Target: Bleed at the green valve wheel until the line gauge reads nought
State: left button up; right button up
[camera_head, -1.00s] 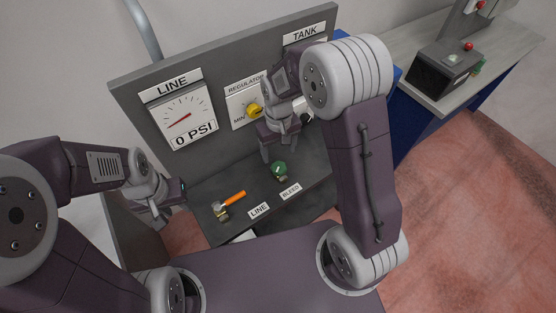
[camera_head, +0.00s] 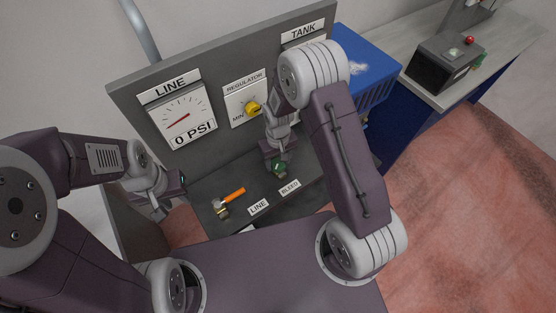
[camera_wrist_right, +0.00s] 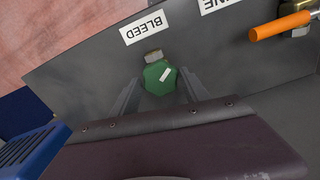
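The green valve wheel (camera_head: 279,169) sits on the bench shelf behind the BLEED label (camera_head: 290,187). In the right wrist view the wheel (camera_wrist_right: 160,77) lies between the two fingertips of my right gripper (camera_wrist_right: 160,95), with a gap on each side. That gripper is open, pointing down at the wheel; I cannot tell how far its tips reach around it. The line gauge (camera_head: 183,112) shows "0 PSI", its red needle pointing lower left. My left gripper (camera_head: 178,189) is left of the shelf, away from the valves; its fingers are unclear.
An orange-handled line valve (camera_head: 232,195) stands left of the wheel. The yellow regulator knob (camera_head: 253,108) is on the panel behind. The tank gauge is hidden by my right arm. A blue crate (camera_head: 365,65) and a black box (camera_head: 442,68) with a red button stand right.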

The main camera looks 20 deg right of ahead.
jog(key=c, duration=0.8)
jog(key=m+b, duration=0.1)
jog(key=m, duration=0.4)
jog(key=shift+m, duration=0.3)
jog(key=m, duration=0.6)
jog(key=m+b, duration=0.1)
jog(key=m, duration=0.5)
jog(key=shift+m, duration=0.3)
jog(key=m, duration=0.6)
jog(key=shift+r+m, duration=0.1)
jog(key=shift+m, duration=0.3)
